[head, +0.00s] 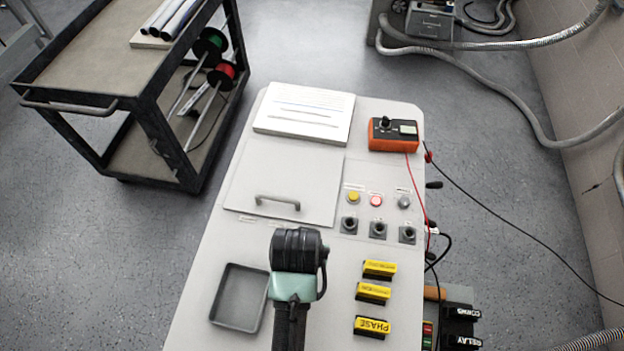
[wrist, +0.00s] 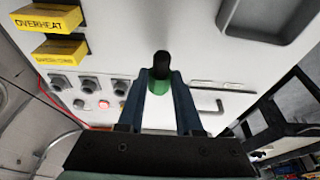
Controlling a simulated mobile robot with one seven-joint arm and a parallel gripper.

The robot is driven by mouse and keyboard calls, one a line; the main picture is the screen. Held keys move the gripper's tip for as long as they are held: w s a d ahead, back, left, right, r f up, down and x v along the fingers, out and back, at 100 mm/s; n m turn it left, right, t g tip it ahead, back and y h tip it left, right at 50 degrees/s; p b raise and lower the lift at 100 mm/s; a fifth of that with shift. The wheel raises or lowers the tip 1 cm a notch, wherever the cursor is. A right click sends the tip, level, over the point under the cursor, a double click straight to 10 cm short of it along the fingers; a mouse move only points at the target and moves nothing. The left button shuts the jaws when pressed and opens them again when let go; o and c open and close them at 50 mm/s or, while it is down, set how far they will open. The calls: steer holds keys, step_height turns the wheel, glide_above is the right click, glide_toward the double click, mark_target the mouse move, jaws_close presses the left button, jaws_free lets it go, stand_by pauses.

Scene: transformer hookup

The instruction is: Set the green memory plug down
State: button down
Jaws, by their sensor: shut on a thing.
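The green memory plug (wrist: 159,86), green with a black end, is between the two fingers of my gripper (wrist: 161,80) in the wrist view. My gripper is shut on it. The plug is over the pale cabinet top (wrist: 150,32); I cannot tell whether it touches the surface. In the head view my wrist (head: 298,250) is above the cabinet, just right of a shallow grey tray (head: 217,312), and hides the fingers and the plug. The tray looks empty and also shows in the wrist view (wrist: 262,28).
Several yellow labelled blocks (head: 373,292) stand right of my wrist. Beyond are buttons and sockets (head: 378,229), a handled lid (head: 300,180), an orange meter (head: 393,134) with leads and a white booklet (head: 305,113). A cart (head: 75,50) is at left.

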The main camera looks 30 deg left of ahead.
steer(key=shift+f, duration=2.7)
steer(key=shift+f, duration=0.2)
steer(key=c, duration=0.6)
jaws_free()
steer(key=v, duration=1.2)
steer(key=shift+r, duration=0.2)
